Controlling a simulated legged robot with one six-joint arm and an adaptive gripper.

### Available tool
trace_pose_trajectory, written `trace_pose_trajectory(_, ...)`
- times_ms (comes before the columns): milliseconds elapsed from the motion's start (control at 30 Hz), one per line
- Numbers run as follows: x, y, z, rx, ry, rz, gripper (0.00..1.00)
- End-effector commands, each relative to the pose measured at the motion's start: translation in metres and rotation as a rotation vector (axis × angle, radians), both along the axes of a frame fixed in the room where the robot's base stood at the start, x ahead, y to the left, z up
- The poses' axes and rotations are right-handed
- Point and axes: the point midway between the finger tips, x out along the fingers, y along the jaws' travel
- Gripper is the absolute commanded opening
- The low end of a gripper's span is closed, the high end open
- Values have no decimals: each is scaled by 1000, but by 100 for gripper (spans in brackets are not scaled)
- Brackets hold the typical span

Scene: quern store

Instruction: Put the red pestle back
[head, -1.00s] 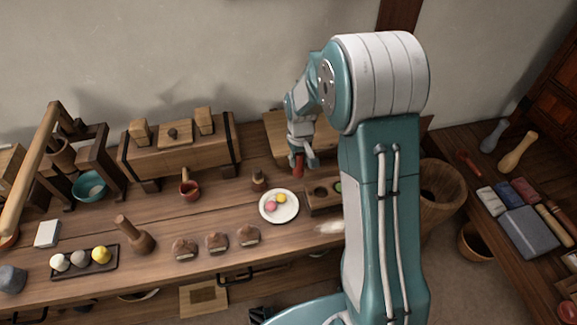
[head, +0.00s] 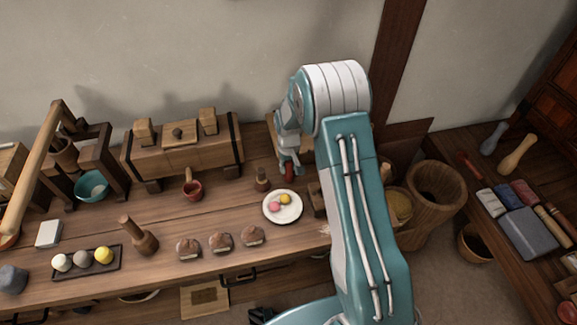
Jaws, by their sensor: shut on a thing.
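The red pestle (head: 290,173) is small and dark red in this view. My gripper (head: 287,160) is shut on it and holds it upright over the back of the long bench, behind the white plate. I cannot tell whether its lower end touches anything. A red cup (head: 193,190) with a wooden handle standing in it is further left on the bench. My arm hides much of the bench's right end, including most of a wooden block (head: 317,199) beside the plate.
The white plate (head: 283,216) holds pink and yellow balls. A small wooden pestle-like piece (head: 263,180) stands close left of my gripper. A long wooden chest (head: 182,155) lines the wall. Several brown lumps (head: 221,241) lie near the front edge.

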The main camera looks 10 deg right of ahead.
Motion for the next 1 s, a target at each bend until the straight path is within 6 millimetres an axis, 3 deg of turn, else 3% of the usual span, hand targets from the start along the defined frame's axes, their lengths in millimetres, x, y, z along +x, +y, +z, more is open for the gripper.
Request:
trace_pose_trajectory(100, 0, -2, -2, 2, 1, -1, 0)
trace_pose_trajectory(133, 0, -2, -2, 2, 1, -1, 46)
trace_pose_trajectory(200, 0, -2, -2, 2, 1, -1, 71)
trace_pose_trajectory(667, 0, 0, 5, 0, -1, -1, 71)
trace_pose_trajectory(1000, 1, -1, 70, 1, -4, -1, 71)
